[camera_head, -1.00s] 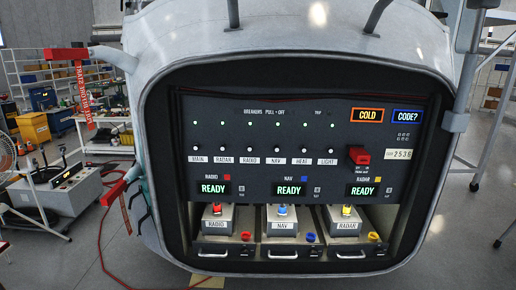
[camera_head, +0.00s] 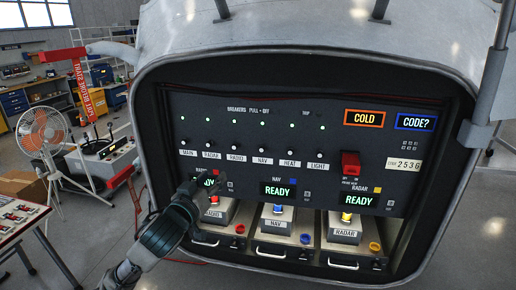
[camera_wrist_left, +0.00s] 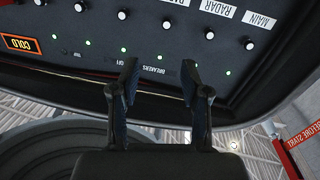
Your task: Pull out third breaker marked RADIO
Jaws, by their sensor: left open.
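The breaker row is on the black panel (camera_head: 300,115), under a line of lit green lights. The third breaker, a small knob (camera_head: 236,147), sits above its RADIO label (camera_head: 236,158). In the left wrist view the panel is upside down, and the RADIO breaker knob (camera_wrist_left: 167,24) is beyond my fingertips. My left gripper (camera_head: 207,180) is open in front of the lower left of the panel, below the breaker row, partly covering the left READY display. Its two fingers (camera_wrist_left: 160,75) are apart with nothing between them. My right gripper is not in view.
Below are three drawer units labelled RADIO, NAV and RADAR (camera_head: 343,232). A red switch (camera_head: 350,164) sticks out right of the breakers. The grey housing rim (camera_head: 300,55) frames the panel. A fan (camera_head: 42,132) and a cart stand at left.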

